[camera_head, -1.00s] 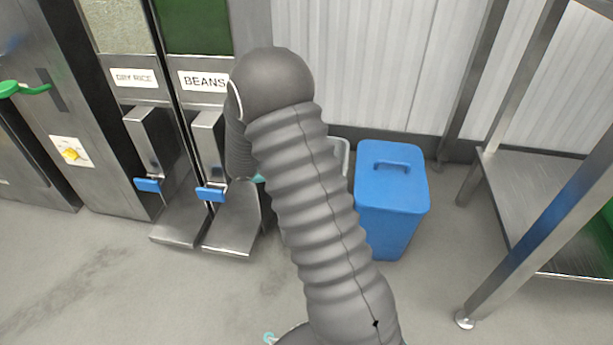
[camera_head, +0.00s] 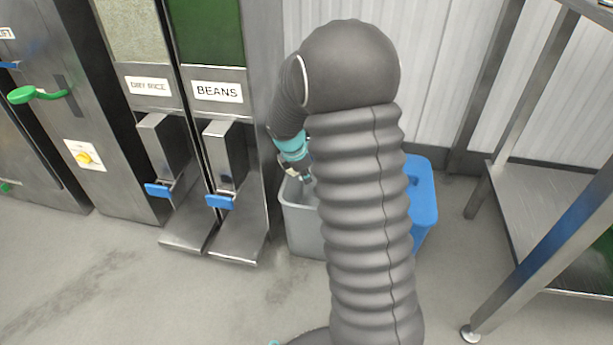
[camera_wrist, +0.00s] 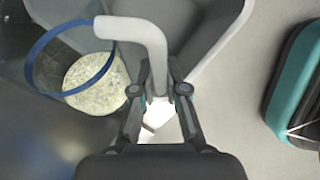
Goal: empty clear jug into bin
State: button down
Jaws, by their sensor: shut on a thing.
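In the wrist view, my gripper (camera_wrist: 160,92) is shut on the pale handle (camera_wrist: 150,42) of the clear jug. The jug has a blue rim (camera_wrist: 36,76), and pale, speckled grain (camera_wrist: 92,85) shows inside it. An open grey bin (camera_wrist: 236,38) lies beyond the handle. In the head view, the grey bin (camera_head: 301,228) stands on the floor, partly hidden by my arm. My wrist reaches down at its back rim. The fingertips and jug are not clear there. The jug's exact position over the bin is hard to tell.
A blue bin (camera_head: 424,200) stands right of the grey bin, partly behind my arm. Rice and beans dispensers with blue levers (camera_head: 219,201) and metal chutes (camera_head: 238,236) stand left. A metal rack (camera_head: 540,210) stands right. The floor at front left is clear.

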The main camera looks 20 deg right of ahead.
jog(key=shift+r+y+p, duration=0.5)
jog(key=shift+p, duration=0.7)
jog(key=shift+r+y+p, duration=0.4)
jog(key=shift+y+p, duration=0.1)
jog(key=shift+p, duration=0.75)
jog(key=shift+r+y+p, duration=0.2)
jog(key=shift+y+p, duration=0.1)
jog(key=shift+p, duration=0.45)
jog(key=shift+r, duration=0.1)
jog(key=shift+d+r+y+p, duration=0.1)
jog(key=shift+r+y+p, duration=0.2)
jog(key=shift+y+p, duration=0.3)
jog(key=shift+f+m+b, duration=0.15)
jog(key=shift+m+b, duration=0.15)
jog(key=shift+b, duration=0.25)
jog(key=r+y+b, duration=0.1)
jog(key=b, duration=0.1)
jog(key=r+y+b, duration=0.1)
jog(key=y+b, duration=0.1)
jog(key=shift+d, duration=0.4)
jog(key=shift+r+y+b, duration=0.45)
jog(key=shift+y+b, duration=0.15)
jog(key=shift+s, duration=0.1)
